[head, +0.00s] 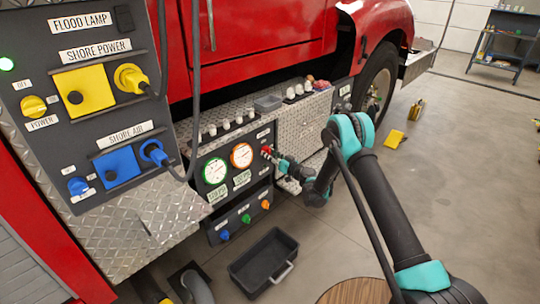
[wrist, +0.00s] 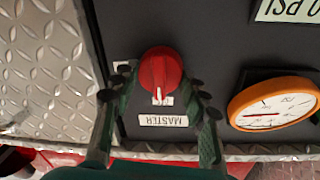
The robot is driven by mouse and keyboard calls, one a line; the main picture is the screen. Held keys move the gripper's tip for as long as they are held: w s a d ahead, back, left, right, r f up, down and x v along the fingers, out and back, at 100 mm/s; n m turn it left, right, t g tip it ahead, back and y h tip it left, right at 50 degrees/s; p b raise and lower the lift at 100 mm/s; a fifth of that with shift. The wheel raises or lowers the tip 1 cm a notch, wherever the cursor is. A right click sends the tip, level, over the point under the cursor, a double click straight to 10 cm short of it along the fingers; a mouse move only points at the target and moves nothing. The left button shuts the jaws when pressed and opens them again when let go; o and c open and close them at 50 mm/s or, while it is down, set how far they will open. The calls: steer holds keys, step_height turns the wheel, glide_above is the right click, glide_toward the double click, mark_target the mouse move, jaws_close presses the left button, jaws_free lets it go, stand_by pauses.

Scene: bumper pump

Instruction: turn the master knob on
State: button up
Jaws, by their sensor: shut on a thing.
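The master knob (wrist: 160,68) is red and round with a raised grip bar. In the wrist view it sits on a dark panel, and its white mark points toward the bottom of the picture. The upside-down MASTER label (wrist: 163,121) is just below it. A small white label by the left finger is partly hidden. My gripper (wrist: 158,85) has one finger on each side of the knob and is shut on it. In the head view my gripper (head: 272,156) reaches the pump panel from the right, at the red knob (head: 266,150), which it partly covers.
An orange-rimmed gauge (wrist: 275,103) is close to the right finger. Blue, green and orange knobs line a lower panel (head: 234,228). A black bin (head: 263,262) stands on the floor. A shore power panel (head: 90,85) fills the upper left.

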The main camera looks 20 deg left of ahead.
steer(key=shift+m, duration=0.4)
steer(key=shift+c, duration=0.4)
steer(key=m, duration=0.3)
steer(key=shift+m, duration=0.4)
steer(key=m, duration=0.4)
steer(key=shift+w+d+g, duration=0.1)
steer(key=shift+g, duration=0.2)
steer(key=m, duration=0.4)
steer(key=shift+m+g, duration=0.3)
steer(key=m, duration=0.3)
steer(key=shift+w+m, duration=0.1)
steer(key=shift+m, duration=0.2)
steer(key=shift+g, duration=0.3)
steer(key=o, duration=1.2)
steer(key=shift+c, duration=0.2)
steer(key=shift+d, duration=0.1)
